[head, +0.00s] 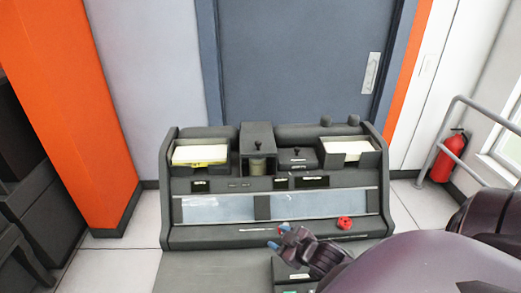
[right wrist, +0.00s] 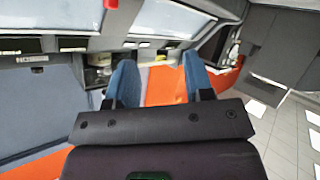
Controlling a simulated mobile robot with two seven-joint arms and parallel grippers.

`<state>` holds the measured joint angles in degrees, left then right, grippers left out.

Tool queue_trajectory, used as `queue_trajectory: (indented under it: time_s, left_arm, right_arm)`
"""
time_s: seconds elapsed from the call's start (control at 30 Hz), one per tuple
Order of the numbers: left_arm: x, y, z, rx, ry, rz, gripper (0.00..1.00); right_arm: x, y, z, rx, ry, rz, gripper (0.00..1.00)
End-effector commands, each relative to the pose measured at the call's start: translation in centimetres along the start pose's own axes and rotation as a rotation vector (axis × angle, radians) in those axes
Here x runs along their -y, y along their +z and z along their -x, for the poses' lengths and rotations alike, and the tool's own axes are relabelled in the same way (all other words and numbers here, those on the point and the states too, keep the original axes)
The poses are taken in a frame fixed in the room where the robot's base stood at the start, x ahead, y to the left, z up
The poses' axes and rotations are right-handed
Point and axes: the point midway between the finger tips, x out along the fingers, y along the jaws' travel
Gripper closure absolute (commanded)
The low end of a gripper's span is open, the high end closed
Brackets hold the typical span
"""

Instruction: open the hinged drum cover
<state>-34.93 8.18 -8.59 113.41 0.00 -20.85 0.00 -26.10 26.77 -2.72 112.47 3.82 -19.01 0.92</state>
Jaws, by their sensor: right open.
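The dark grey housing that looks like the drum cover (head: 257,132) stands at the top centre of the punch machine in the head view. A small black knob shows at its front, with a beige cylinder (head: 258,166) below it. I cannot tell how far the cover is open. My right gripper (head: 279,235) is in front of the machine's lower front edge, well below and apart from the cover. Its two blue fingers (right wrist: 158,80) are spread with nothing between them in the right wrist view. My left gripper is out of view.
The grey punch machine (head: 215,242) has card trays with pale cards at left (head: 200,154) and right (head: 346,147). A red round knob (head: 345,222) sits on its front right. A blue-grey door (head: 300,60) is behind. A red extinguisher (head: 449,157) and a railing stand at right.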

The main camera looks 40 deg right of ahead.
Motion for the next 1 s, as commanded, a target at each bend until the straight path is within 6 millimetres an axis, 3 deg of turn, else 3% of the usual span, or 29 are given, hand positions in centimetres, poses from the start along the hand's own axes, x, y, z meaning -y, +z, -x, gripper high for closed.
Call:
queue_trajectory:
  time_s: [0.1, 0.3, 0.57, 0.73, 1.0]
  left_arm:
    - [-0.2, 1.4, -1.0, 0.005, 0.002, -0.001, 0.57]
    - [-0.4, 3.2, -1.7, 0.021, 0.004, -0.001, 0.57]
    - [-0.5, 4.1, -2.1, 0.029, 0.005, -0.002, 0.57]
    - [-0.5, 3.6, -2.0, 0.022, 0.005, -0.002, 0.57]
    - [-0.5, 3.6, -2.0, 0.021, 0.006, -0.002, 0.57]
  right_arm:
    - [-4.9, -1.1, -1.7, -0.057, 0.021, 0.041, 0.52]
    - [-12.2, -5.4, -3.4, -0.179, 0.04, 0.031, 0.52]
    - [-18.9, -11.9, -3.1, -0.356, 0.014, -0.122, 0.52]
    - [-19.1, -13.1, -2.5, -0.43, -0.033, -0.301, 0.52]
    - [-19.1, -13.6, -3.2, -0.445, -0.048, -0.348, 0.52]
